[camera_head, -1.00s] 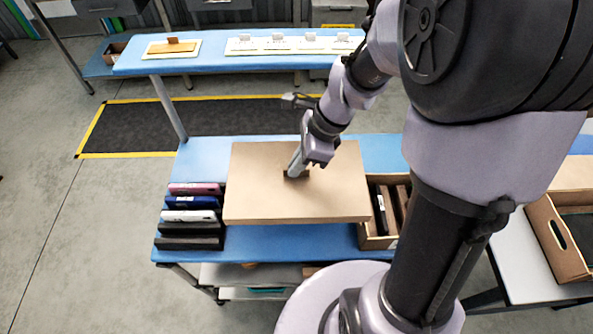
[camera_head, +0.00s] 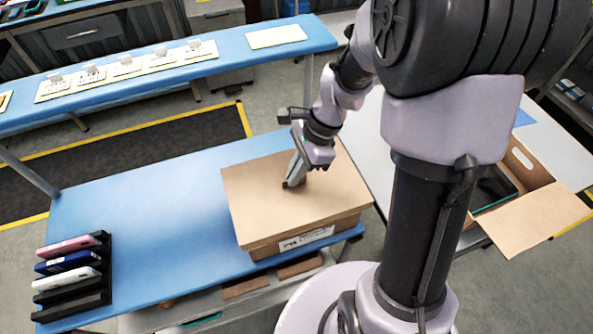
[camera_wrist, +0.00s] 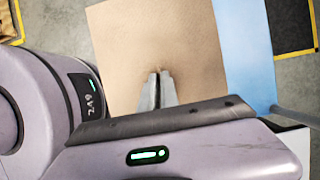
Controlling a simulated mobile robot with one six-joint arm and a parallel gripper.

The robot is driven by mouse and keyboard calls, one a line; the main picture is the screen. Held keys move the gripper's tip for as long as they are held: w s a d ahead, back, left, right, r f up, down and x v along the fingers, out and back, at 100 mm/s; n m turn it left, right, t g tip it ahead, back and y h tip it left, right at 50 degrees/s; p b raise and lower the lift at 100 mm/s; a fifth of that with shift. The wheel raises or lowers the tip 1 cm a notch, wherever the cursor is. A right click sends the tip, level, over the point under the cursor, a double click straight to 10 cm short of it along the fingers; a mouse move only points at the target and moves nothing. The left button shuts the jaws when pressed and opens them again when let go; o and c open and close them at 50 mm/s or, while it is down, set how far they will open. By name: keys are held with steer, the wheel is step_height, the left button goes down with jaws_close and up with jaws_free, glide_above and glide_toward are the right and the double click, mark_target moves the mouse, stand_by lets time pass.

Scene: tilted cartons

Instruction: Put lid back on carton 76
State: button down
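A flat brown lid (camera_head: 265,205) covers the top of a brown cardboard carton (camera_head: 345,222) at the right end of the blue bench. The carton's front wall and white label (camera_head: 306,239) show below the lid's edge; the label is too small to read surely. The lid lies roughly in line with the carton; I cannot tell whether it is fully seated or just above the rim. My gripper (camera_head: 292,183) points down at the lid's middle, its fingers closed on the small brown grip there. The wrist view shows the fingertips (camera_wrist: 158,75) close together over the lid (camera_wrist: 150,40). The carton's inside is hidden.
A black rack (camera_head: 95,285) with several phones stands at the bench's left end. The blue bench (camera_head: 160,215) between rack and carton is clear. An open carton (camera_head: 545,205) stands on a pale table at right. A blue shelf (camera_head: 220,50) with several cards runs behind.

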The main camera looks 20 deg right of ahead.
mark_target(295, 188)
steer(key=shift+f+b, duration=2.4)
steer(key=shift+f, duration=0.65)
steer(key=shift+f, duration=0.2)
steer(key=c, duration=1.5)
jaws_free()
steer(key=shift+c, duration=0.2)
steer(key=shift+r, duration=0.15)
steer(key=a+r+p+v, duration=0.1)
steer(key=a+p+v, duration=0.1)
steer(key=p+v, duration=1.1)
steer(key=v, duration=1)
steer(key=shift+r, duration=0.3)
